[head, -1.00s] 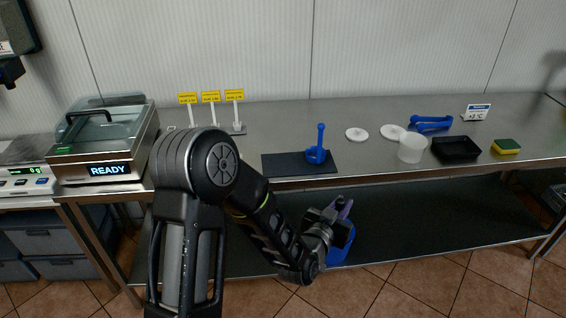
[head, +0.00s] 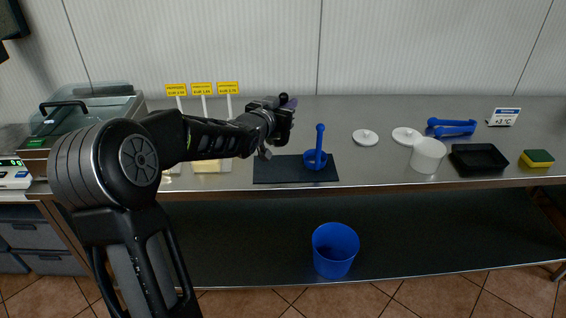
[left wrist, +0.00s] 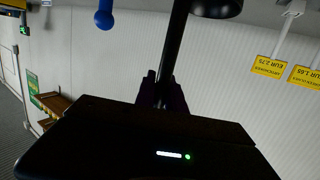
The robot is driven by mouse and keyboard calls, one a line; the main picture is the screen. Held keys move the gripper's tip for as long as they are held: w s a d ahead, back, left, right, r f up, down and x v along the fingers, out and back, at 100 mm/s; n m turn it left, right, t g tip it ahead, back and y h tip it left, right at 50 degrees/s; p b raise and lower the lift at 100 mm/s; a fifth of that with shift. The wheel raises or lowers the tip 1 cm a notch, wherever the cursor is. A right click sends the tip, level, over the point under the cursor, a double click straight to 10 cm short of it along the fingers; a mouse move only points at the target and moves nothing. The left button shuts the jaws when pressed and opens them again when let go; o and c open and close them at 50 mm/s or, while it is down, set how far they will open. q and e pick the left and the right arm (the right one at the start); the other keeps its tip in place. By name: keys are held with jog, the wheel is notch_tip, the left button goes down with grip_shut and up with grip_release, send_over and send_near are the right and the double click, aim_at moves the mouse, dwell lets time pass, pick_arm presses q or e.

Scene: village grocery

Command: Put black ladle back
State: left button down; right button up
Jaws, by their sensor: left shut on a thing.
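My left gripper (head: 288,108) is above the counter near the back edge of the dark mat, left of the blue ladle. It is shut on the black ladle's handle, which in the left wrist view (left wrist: 176,45) runs up between the dark purple fingers. A dark rounded part, perhaps the ladle's bowl, shows at the top of that view. In the head view the ladle is mostly hidden by the gripper. The blue ladle (head: 319,145) stands with its handle up on the dark mat (head: 280,171). My right gripper is not in view.
Yellow price signs (head: 202,89) stand left of the gripper, above pale containers partly behind my arm. White lids (head: 365,138), a white tub (head: 427,155), blue tongs (head: 452,127), a black tray (head: 478,158) and a sponge (head: 537,158) lie right. A blue bucket (head: 335,250) stands below.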

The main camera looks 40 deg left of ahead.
pick_arm(q)
jog(key=shift+a+r, duration=0.35)
jog(key=shift+a, duration=0.3)
jog(key=shift+s, duration=0.1)
jog(key=shift+f+p, duration=0.4)
jog(key=shift+f, duration=2.7)
notch_tip(320, 180, down, 4)
jog(key=shift+r+p, duration=0.1)
jog(key=shift+p, duration=0.3)
